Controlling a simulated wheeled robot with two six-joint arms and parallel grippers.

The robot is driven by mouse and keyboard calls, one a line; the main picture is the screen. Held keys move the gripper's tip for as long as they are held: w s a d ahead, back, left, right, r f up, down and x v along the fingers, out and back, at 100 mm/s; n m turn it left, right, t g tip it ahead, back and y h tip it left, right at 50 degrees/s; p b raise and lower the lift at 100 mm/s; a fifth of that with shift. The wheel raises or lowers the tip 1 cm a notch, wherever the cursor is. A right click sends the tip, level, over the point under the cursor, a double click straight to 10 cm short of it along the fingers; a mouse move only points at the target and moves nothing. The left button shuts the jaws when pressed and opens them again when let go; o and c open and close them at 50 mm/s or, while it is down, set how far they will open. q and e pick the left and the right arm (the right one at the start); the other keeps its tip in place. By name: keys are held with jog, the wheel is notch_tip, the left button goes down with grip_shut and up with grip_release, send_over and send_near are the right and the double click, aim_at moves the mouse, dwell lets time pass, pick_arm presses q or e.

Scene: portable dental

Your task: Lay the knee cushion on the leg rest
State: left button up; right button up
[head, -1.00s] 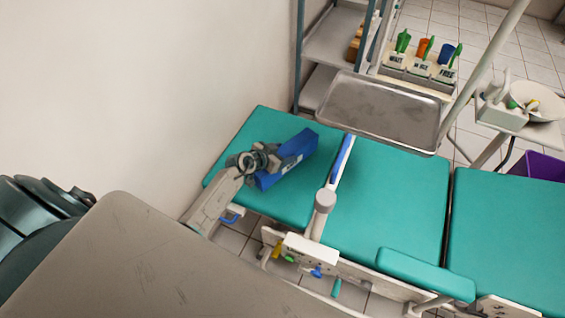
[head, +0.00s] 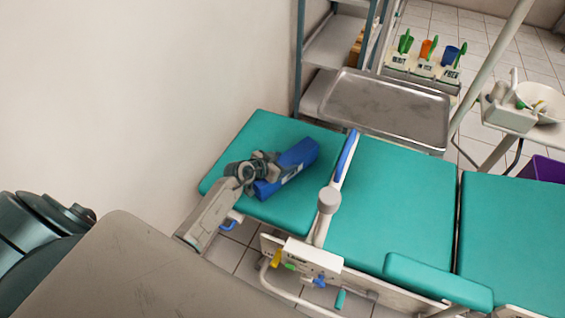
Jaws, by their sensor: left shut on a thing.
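The knee cushion (head: 297,160) is a blue block with a small white label, over the teal leg rest (head: 268,127) at the left end of the dental chair. My left gripper (head: 262,176) is shut on the cushion's near left end. The cushion lies low over the pad, slanting up to the right; I cannot tell whether it touches the pad. The gripper hides the cushion's left end. My right gripper is not in view.
A grey-white post with a blue strip (head: 346,155) rises between the leg rest and the seat pad (head: 390,205). A metal tray (head: 388,110) stands behind the chair. A teal armrest (head: 437,280) is at the front. A shelf rack (head: 335,45) stands at the back.

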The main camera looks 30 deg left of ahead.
pick_arm(q)
jog(key=o, duration=1.1)
jog(key=shift+f, duration=0.15)
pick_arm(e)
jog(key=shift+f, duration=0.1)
pick_arm(q)
jog(key=shift+s+a+r, duration=0.1)
jog(key=shift+s+r, duration=0.2)
notch_tip(320, 180, up, 6)
jog(key=f+p, duration=0.1)
jog(key=p, duration=0.2)
send_over(258, 181)
jog(key=shift+w+r, duration=0.1)
jog(key=shift+r, duration=0.15)
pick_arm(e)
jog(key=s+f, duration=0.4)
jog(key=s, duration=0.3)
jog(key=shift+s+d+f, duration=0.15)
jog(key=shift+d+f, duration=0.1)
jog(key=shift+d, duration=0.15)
